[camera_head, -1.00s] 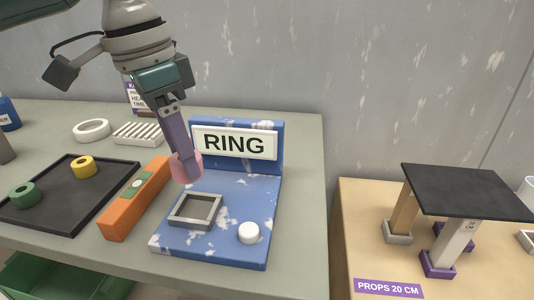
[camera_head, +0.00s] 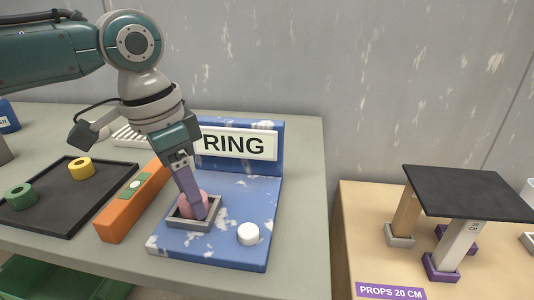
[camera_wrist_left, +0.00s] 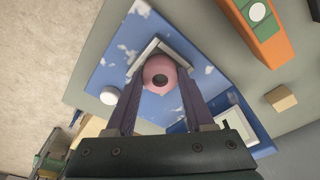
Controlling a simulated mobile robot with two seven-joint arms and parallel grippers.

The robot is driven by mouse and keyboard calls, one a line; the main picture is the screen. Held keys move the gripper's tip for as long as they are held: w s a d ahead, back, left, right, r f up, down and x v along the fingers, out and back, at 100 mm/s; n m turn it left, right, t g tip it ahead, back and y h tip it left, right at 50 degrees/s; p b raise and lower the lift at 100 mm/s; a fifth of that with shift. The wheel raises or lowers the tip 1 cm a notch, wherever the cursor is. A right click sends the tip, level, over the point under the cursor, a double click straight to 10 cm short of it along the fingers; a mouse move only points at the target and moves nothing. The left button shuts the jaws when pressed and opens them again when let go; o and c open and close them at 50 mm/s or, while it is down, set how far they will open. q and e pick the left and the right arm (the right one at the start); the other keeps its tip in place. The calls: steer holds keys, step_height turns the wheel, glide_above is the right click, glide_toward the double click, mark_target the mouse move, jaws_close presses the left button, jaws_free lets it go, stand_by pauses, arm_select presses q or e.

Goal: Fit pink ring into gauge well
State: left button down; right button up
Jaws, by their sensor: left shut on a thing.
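The pink ring (camera_head: 188,206) is held between the fingers of my left gripper (camera_head: 197,212). In the left wrist view the pink ring (camera_wrist_left: 160,75) sits between both fingers, its dark hole facing the camera. The gauge well is a grey square frame (camera_head: 207,225) on the blue stand; its rim also shows in the left wrist view (camera_wrist_left: 148,50). The ring is at the well, over or inside its opening; I cannot tell whether it touches the bottom. The gripper partly hides the ring and well. My right gripper is not in view.
The blue stand (camera_head: 245,200) has a RING sign (camera_head: 236,144) behind and a white knob (camera_head: 248,234) at front right. An orange level (camera_head: 120,217) lies left of it. A black tray (camera_head: 75,210) holds a green ring (camera_head: 20,195) and yellow ring (camera_head: 81,168).

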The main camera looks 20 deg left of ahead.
mark_target(179, 203)
arm_select(q)
steer(key=shift+s+a+f, duration=0.2)
steer(key=shift+a+f, duration=0.05)
steer(key=shift+f, duration=0.5)
steer(key=shift+c, duration=1.9)
jaws_free()
steer(key=shift+o, duration=0.5)
steer(key=shift+r, duration=0.15)
step_height(179, 203, up, 13)
steer(key=s+p, duration=0.1)
steer(key=p, duration=0.1)
steer(key=s+d+f+t+h, duration=0.1)
steer(key=s+d+f+h, duration=0.1)
steer(key=s+d+f, duration=0.9)
steer(key=s+a+n+t+y, duration=0.1)
steer(key=s+a+n, duration=0.3)
steer(key=s, duration=0.4)
steer(key=shift+s+f+y, duration=0.15)
steer(key=shift+f+y, duration=0.1)
steer(key=shift+y, duration=0.65)
